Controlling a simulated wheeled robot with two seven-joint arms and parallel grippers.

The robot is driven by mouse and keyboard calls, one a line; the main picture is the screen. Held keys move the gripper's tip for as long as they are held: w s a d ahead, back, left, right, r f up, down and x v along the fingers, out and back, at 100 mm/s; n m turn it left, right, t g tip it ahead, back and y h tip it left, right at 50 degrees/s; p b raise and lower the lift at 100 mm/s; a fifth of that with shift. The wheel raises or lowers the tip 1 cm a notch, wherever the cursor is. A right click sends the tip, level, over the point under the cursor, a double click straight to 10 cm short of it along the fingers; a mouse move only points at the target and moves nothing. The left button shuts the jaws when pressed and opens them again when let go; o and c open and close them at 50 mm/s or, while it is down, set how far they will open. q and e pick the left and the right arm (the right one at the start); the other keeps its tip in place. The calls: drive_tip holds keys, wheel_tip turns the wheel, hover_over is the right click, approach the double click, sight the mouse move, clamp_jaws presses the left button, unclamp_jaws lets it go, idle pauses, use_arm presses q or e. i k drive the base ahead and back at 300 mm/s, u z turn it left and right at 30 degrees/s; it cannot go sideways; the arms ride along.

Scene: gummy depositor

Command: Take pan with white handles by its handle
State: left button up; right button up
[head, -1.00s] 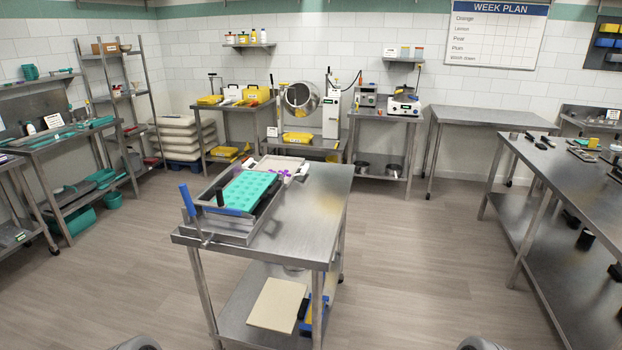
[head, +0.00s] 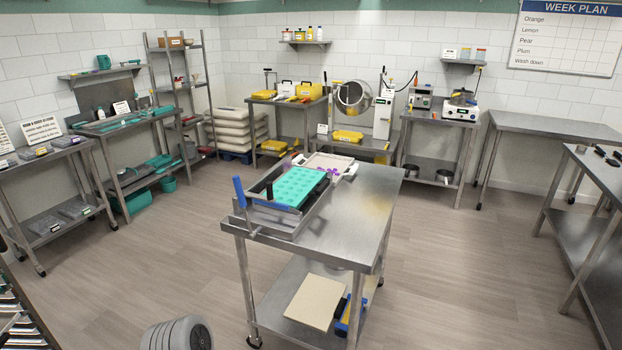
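No pan with clearly white handles can be made out at this size. A pan (head: 462,97) sits on a white hot plate at the back right; its handles are too small to tell. Two dark round pans, one on the left (head: 411,171) and one on the right (head: 445,175), stand on the shelf below. A pale shallow tray (head: 322,161) with white parts at its right end lies at the far end of the steel cart. Neither of my grippers is in view; a grey rounded part of me shows at the bottom left.
The steel cart (head: 352,210) stands close in front, with a teal mould (head: 298,187) in a metal frame and a blue upright handle. Steel tables stand at left (head: 130,122) and right (head: 590,185). Open floor (head: 440,270) lies right of the cart and also on its left.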

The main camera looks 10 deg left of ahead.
sight(338, 165)
drive_tip(key=z, duration=0.5)
drive_tip(key=k, duration=0.6)
drive_tip(key=z, duration=1)
drive_tip(key=i, duration=2.05)
drive_tip(key=u, duration=0.2)
drive_tip(key=i, duration=1.9)
drive_tip(key=u, duration=1.05)
